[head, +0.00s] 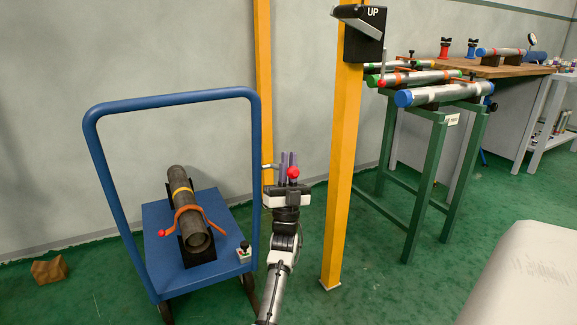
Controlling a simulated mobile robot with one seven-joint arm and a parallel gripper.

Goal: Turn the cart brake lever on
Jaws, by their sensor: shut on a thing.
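The blue cart (157,215) stands at the left, with a tall tubular handle (170,96). A short grey bar (267,166) juts out sideways at the handle's right upright, toward my gripper, and looks like the brake lever. A red ball knob (293,172) shows at my gripper and appears to be the lever's end. The fingers hide part of the bar, so the exact contact cannot be seen.
A grey pipe (186,205) under an orange strap lies on the cart deck. A small box with a black knob (244,250) sits at its right edge. Yellow posts (343,160) stand behind and right of my gripper. A green pipe stand (430,190) is farther right.

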